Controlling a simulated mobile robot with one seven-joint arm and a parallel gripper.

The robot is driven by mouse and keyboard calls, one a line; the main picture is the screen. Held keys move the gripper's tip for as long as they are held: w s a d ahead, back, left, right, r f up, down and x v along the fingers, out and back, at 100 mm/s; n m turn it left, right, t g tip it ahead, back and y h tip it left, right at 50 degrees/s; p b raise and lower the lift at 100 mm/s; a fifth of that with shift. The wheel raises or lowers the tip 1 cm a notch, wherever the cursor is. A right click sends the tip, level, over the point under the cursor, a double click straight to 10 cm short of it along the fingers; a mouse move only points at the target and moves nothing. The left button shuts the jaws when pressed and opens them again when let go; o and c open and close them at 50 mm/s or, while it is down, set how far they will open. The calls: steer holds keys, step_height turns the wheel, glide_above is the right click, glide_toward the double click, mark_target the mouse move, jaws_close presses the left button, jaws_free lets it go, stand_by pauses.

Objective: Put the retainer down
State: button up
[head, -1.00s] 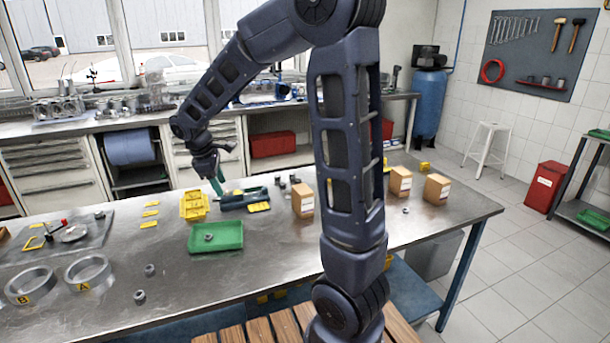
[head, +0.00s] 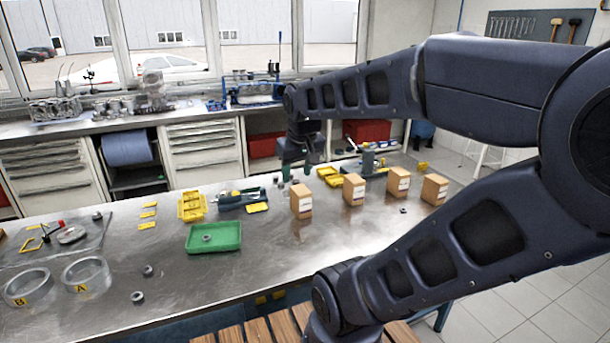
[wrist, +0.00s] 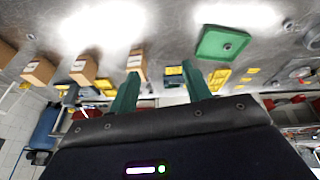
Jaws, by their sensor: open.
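My gripper (head: 297,170) is over the back of the steel workbench, behind the row of cardboard boxes. Small dark grey parts (head: 280,185) stand on the bench just below the gripper. I cannot tell whether one of them is the retainer. A small grey ring (head: 207,238) lies in the green tray (head: 229,247), left of and nearer than the gripper. Two more small grey rings (head: 138,297) lie on the bare bench at front left.
Several cardboard boxes (head: 302,203) stand close in front of and right of the gripper. The bench front centre is clear.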

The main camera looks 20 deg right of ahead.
steer(key=s, duration=0.1)
steer(key=s+d+m, duration=0.1)
steer(key=shift+s+f+m+t, duration=0.15)
steer(key=shift+s+m+t, duration=0.15)
steer(key=shift+o, duration=0.5)
